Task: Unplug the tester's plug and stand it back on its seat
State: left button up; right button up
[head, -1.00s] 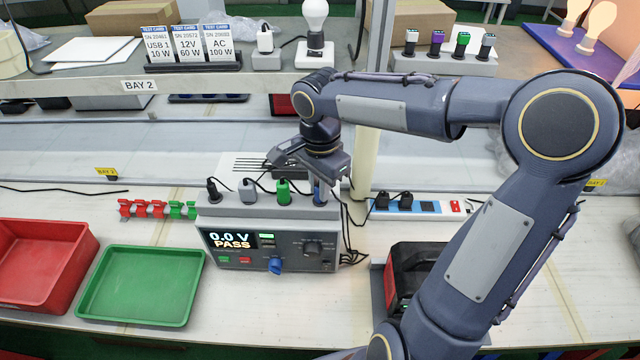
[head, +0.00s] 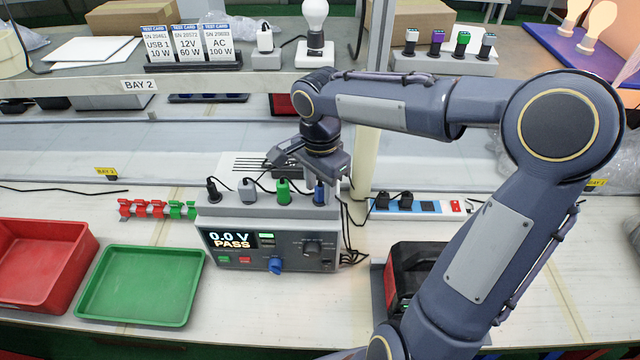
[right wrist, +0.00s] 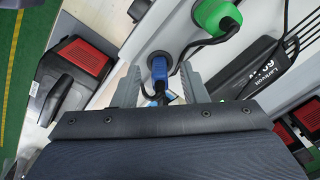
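The tester (head: 270,248) is a grey box whose screen reads 0.0 V PASS. On the ledge (head: 262,212) along its top stand black (head: 213,192), grey (head: 247,190), green (head: 283,191) and blue plugs in a row. The blue plug (head: 320,192) stands upright at the right end, on a round dark seat in the right wrist view (right wrist: 160,62). My right gripper (head: 318,174) is just above the blue plug. In the right wrist view its fingers (right wrist: 160,72) are apart, with gaps on both sides of the blue plug (right wrist: 160,84). My left gripper is not in view.
Red (head: 45,260) and green (head: 140,285) trays lie left. A shelf (head: 210,85) runs above behind.

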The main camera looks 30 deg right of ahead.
jog(key=shift+r, duration=0.1)
notch_tip(320, 180, up, 7)
jog(key=shift+s+r, duration=0.1)
jog(key=shift+r, duration=0.2)
jog(key=s+a+f+n+t+y, duration=0.2)
jog(key=s+f+n, duration=0.1)
jog(key=s+n, duration=0.4)
jog(key=s+a+f+n+t+y, duration=0.1)
jog(key=s+a+f+n+t, duration=0.1)
jog(key=s+n, duration=0.4)
jog(key=s+f+t, duration=0.1)
jog(key=s+f, duration=0.1)
jog(key=s, duration=0.1)
jog(key=shift+s+f+n+t+y, duration=0.15)
jog(key=shift+s+n+t+y, duration=0.15)
jog(key=shift+s+n+y, duration=0.1)
